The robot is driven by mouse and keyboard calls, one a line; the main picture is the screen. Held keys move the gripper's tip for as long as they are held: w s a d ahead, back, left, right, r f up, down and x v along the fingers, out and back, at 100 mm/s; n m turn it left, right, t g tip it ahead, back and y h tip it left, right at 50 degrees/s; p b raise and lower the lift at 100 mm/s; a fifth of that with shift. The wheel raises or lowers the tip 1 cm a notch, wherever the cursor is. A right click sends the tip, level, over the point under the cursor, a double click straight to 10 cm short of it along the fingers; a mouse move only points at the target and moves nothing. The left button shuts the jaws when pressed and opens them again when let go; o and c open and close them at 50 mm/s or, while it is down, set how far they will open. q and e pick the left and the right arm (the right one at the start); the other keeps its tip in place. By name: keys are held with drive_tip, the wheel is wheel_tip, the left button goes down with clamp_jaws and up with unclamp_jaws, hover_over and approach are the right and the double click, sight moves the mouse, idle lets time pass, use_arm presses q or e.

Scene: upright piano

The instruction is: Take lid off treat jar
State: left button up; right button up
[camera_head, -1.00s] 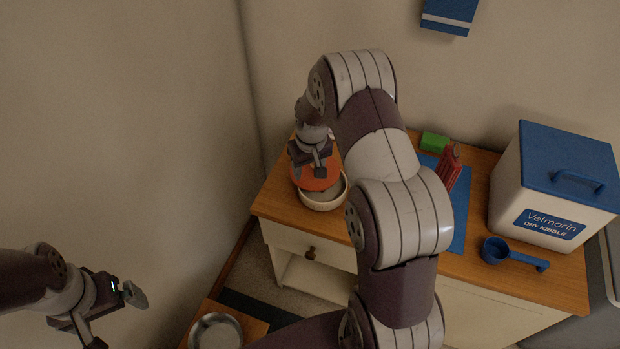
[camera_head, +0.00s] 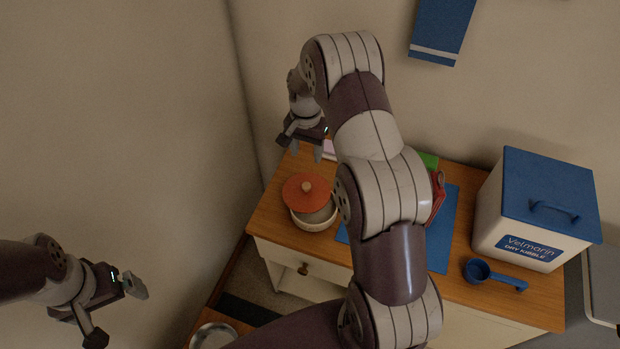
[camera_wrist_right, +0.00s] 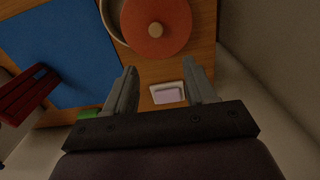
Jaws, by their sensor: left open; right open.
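The orange round lid (camera_head: 306,189) with a wooden knob is off-centre on or against the cream treat jar (camera_head: 314,222). Part of the jar's grey interior shows at the lower right; I cannot tell whether the lid rests on the rim or the counter. In the right wrist view the lid (camera_wrist_right: 156,30) overlaps the jar's pale rim (camera_wrist_right: 113,22). My right gripper (camera_head: 301,147) is open and empty, apart from the lid, behind it toward the wall; its open fingers (camera_wrist_right: 160,85) also show in the wrist view. My left gripper (camera_head: 118,311) is open and empty at the lower left, away from the counter.
A blue mat (camera_head: 440,240), red object (camera_head: 437,197), green block (camera_head: 429,161), blue scoop (camera_head: 494,274) and kibble bin (camera_head: 520,228) share the wooden counter. A metal bowl (camera_head: 214,337) is below. Walls stand close behind and left.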

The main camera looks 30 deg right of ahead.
sight(308, 183)
drive_tip(key=f, duration=0.2)
drive_tip(key=s+a+f, duration=0.2)
drive_tip(key=f, duration=0.1)
drive_tip(key=shift+s+f+p, duration=0.1)
drive_tip(key=shift+f+p, duration=0.25)
drive_tip(key=f, duration=0.3)
drive_tip(key=shift+d+f+p, duration=0.3)
drive_tip(key=shift+f, duration=0.05)
drive_tip(key=shift+w+d+f, duration=0.25)
drive_tip(key=shift+w+f, duration=0.05)
drive_tip(key=shift+f, duration=0.3)
drive_tip(key=shift+w+d+f, duration=0.2)
drive_tip(key=shift+w+f, duration=0.1)
drive_tip(key=shift+f, duration=0.3)
drive_tip(key=shift+s+a+r, duration=0.35)
drive_tip(key=shift+a+r, duration=0.05)
drive_tip(key=c, duration=1)
clamp_jaws()
use_arm(q)
drive_tip(key=shift+s+a+r, duration=0.4)
drive_tip(key=shift+s+r, duration=0.3)
drive_tip(key=shift+r, duration=0.05)
